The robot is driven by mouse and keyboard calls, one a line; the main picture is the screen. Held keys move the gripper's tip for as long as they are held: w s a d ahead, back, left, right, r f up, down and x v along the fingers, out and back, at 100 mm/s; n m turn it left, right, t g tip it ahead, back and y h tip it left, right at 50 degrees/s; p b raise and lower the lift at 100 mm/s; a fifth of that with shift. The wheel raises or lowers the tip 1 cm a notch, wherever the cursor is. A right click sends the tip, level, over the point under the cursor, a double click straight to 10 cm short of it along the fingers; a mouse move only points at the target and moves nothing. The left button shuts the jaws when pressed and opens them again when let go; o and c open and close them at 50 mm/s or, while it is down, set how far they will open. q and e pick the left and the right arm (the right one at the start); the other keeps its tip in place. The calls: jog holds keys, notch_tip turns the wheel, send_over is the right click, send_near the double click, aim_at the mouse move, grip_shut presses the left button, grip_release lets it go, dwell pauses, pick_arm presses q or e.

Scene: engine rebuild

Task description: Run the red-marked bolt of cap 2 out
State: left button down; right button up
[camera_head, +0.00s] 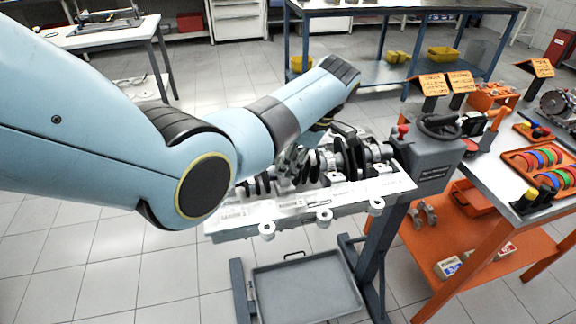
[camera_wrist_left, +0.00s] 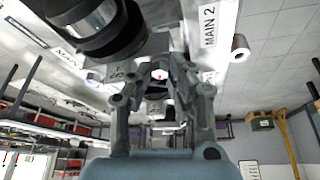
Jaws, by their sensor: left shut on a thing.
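The engine block (camera_head: 330,199) is held on a stand, with the dark crankshaft (camera_head: 352,158) lying across it. My left arm reaches over the block from the left. My left gripper (camera_head: 293,160) is down among the crankshaft and caps, partly hidden by clutter. In the left wrist view my left gripper (camera_wrist_left: 160,76) is shut around the red-marked bolt (camera_wrist_left: 160,74), whose pale head with a small red mark shows between the fingertips. Cap 2 is mostly hidden by the fingers. A "MAIN 2" label (camera_wrist_left: 208,28) is beside it on the block. My right gripper is not in view.
A grey tray (camera_head: 305,288) is low under the block. The stand's head with a handwheel (camera_head: 440,125) rises at the block's right. An orange-framed bench (camera_head: 490,185) with coloured parts stands further right. A blue-framed bench (camera_head: 400,10) is behind.

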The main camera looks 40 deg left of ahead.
pick_arm(q)
jog(key=shift+f+n+g, duration=0.15)
jog(key=shift+n+g, duration=0.15)
jog(key=shift+n, duration=0.5)
jog(key=c, duration=1.3)
grip_release()
jog(key=shift+o, duration=0.2)
jog(key=shift+w, duration=0.1)
jog(key=shift+w+r, duration=0.1)
jog(key=shift+r, duration=0.3)
jog(key=v, duration=0.7)
jog(key=shift+r, duration=0.1)
